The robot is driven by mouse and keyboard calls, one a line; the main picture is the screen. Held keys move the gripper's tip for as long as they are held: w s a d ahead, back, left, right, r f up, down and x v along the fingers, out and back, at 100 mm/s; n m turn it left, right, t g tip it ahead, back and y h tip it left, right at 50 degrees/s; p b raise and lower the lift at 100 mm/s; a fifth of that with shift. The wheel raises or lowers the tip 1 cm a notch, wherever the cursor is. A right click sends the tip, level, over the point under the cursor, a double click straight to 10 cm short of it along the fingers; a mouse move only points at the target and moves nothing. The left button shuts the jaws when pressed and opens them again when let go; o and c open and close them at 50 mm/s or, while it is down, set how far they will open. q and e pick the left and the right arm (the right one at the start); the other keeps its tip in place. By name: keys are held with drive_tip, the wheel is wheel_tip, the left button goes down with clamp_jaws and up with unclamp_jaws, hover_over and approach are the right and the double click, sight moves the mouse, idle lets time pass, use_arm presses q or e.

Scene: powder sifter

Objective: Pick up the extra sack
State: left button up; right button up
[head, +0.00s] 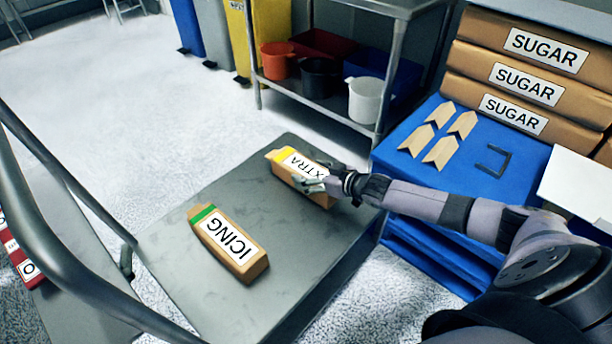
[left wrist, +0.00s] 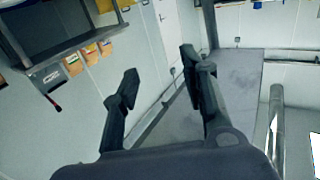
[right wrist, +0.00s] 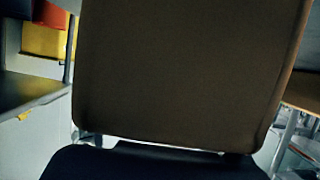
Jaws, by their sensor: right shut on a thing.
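The extra sack (head: 283,166) is a tan block with a yellow end and a white label. It is at the back right of the grey platform in the head view. My right gripper (head: 312,182) is shut on the extra sack at its right side and partly covers the label. In the right wrist view the extra sack (right wrist: 190,70) fills most of the picture as a brown face. I cannot tell whether it is clear of the platform. My left gripper (left wrist: 155,85) is open and empty in the left wrist view, away from the sacks.
The icing sack (head: 230,243), with a green end, lies on the grey platform (head: 170,262). A metal rail (head: 60,240) runs along the left. Blue pallets (head: 408,172) with sugar sacks (head: 520,84) stand at the right. A shelf with buckets (head: 366,98) is behind.

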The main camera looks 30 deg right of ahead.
drive_tip(key=shift+f, duration=0.1)
drive_tip(key=c, duration=0.7)
drive_tip(key=shift+r, duration=0.2)
drive_tip(key=shift+c, duration=0.3)
